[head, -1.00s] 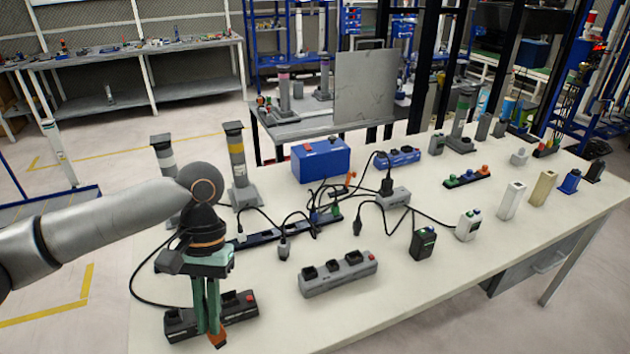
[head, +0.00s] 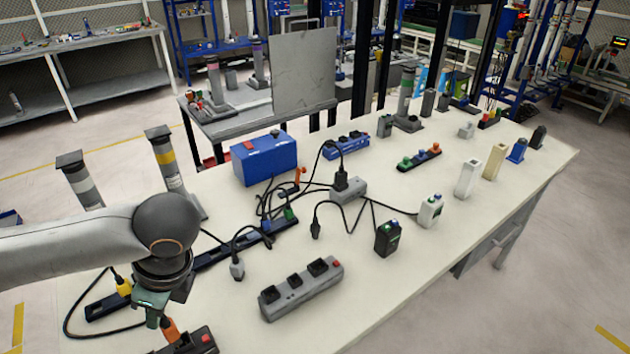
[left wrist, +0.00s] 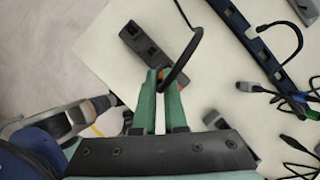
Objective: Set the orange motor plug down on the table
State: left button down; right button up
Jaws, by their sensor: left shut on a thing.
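My left gripper (head: 160,321) is low at the left of the head view, above the near left part of the table (head: 375,285). It is shut on the orange motor plug (head: 170,330), which shows at its fingertips. In the left wrist view the two green fingers of the gripper (left wrist: 160,76) point away from the camera, with a black cable (left wrist: 188,48) looping at their tips. The plug is mostly hidden there. I cannot tell whether the plug touches the table. My right gripper is not in view.
A dark power strip (head: 205,340) lies right by the held plug, partly cut off; it also shows in the left wrist view (left wrist: 146,44). A yellow plug (head: 123,287) stands behind. A grey power strip (head: 300,288) lies to the right. Bare table lies between the strips.

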pick_arm(q)
jog(key=m, duration=0.1)
jog(key=m+t, duration=0.1)
jog(key=m, duration=0.2)
jog(key=shift+s+a+r+m+t+h, duration=0.1)
jog(key=shift+s+a+m+t+h, duration=0.05)
jog(key=shift+a+m+t+h, duration=0.2)
jog(key=m+h, duration=0.1)
jog(key=m, duration=0.3)
jog(key=r+m+t+h, duration=0.1)
jog(key=m+h, duration=0.1)
jog(key=m, duration=0.3)
jog(key=r+m+t+h+b, duration=0.1)
jog(key=m+h, duration=0.1)
jog(key=m, duration=0.3)
jog(key=shift+s+a+r+m, duration=0.15)
jog(key=shift+s+a+m, duration=0.1)
jog(key=shift+s+a, duration=0.15)
jog(key=w+a+f, duration=0.2)
jog(key=w+f, duration=0.2)
jog(key=w+a+f+b, duration=0.1)
jog(key=w+a+f, duration=0.1)
jog(key=w+f, duration=0.2)
jog(key=w+a+f+b, duration=0.1)
jog(key=w+a+f, duration=0.1)
jog(key=w+f, duration=0.2)
jog(key=shift+w+a+f, duration=0.1)
jog(key=shift+a+f, duration=0.2)
jog(key=shift+f, duration=0.2)
jog(key=shift+f, duration=0.1)
